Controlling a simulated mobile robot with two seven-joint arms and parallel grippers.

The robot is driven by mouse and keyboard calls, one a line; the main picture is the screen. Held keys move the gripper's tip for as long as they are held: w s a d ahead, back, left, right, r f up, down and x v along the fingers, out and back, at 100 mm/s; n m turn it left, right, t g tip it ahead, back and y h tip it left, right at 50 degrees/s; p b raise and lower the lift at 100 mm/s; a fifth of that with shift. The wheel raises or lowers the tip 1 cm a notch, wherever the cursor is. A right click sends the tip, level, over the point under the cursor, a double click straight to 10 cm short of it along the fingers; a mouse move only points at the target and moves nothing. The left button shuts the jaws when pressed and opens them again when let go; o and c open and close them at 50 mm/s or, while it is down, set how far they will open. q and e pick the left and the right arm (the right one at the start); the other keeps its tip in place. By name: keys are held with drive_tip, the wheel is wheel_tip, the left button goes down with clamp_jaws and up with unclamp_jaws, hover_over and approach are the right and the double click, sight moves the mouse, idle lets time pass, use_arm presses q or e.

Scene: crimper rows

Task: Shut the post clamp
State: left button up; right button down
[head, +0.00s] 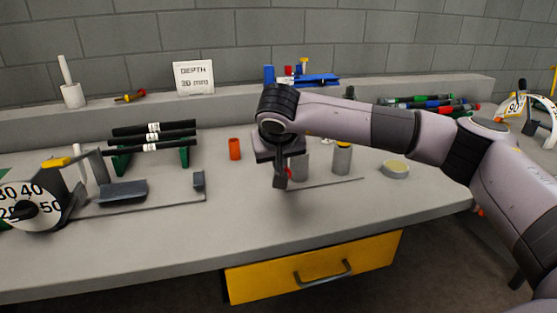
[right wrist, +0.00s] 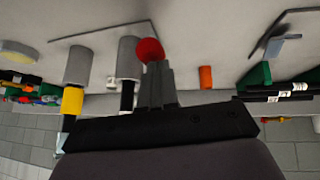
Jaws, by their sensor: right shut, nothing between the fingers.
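The fixture that seems to be the post clamp stands mid-bench, with a grey cylinder (head: 299,166) and a second, yellow-topped grey cylinder (head: 342,160) on a thin plate. A red knob (head: 287,173) shows beside my right gripper (head: 280,183), which points down at the fixture. In the right wrist view the red knob (right wrist: 150,50) sits right at the tips of my shut right gripper (right wrist: 157,72); I cannot tell whether they touch. The grey cylinder (right wrist: 129,57) is beside it. My arm hides part of the fixture, so the clamp's position is unclear. My left gripper is not in view.
A dial gauge (head: 28,203) with a rail stands at the left. Black rods (head: 152,137) lie on green supports, near an orange cylinder (head: 234,149). A DEPTH 30 mm sign (head: 194,77) stands on the back ledge. A round tin (head: 395,169) is at right. The front bench is clear.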

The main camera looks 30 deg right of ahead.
drive_tip(key=shift+s+f, duration=0.1)
drive_tip(key=shift+f, duration=0.05)
idle(0.4)
drive_tip(key=w+a+p+v, duration=0.1)
drive_tip(key=p+v, duration=0.1)
drive_tip(key=v, duration=1.1)
drive_tip(key=shift+w+r+p, duration=0.25)
drive_tip(key=shift+w+p, duration=0.05)
drive_tip(key=shift+p, duration=0.1)
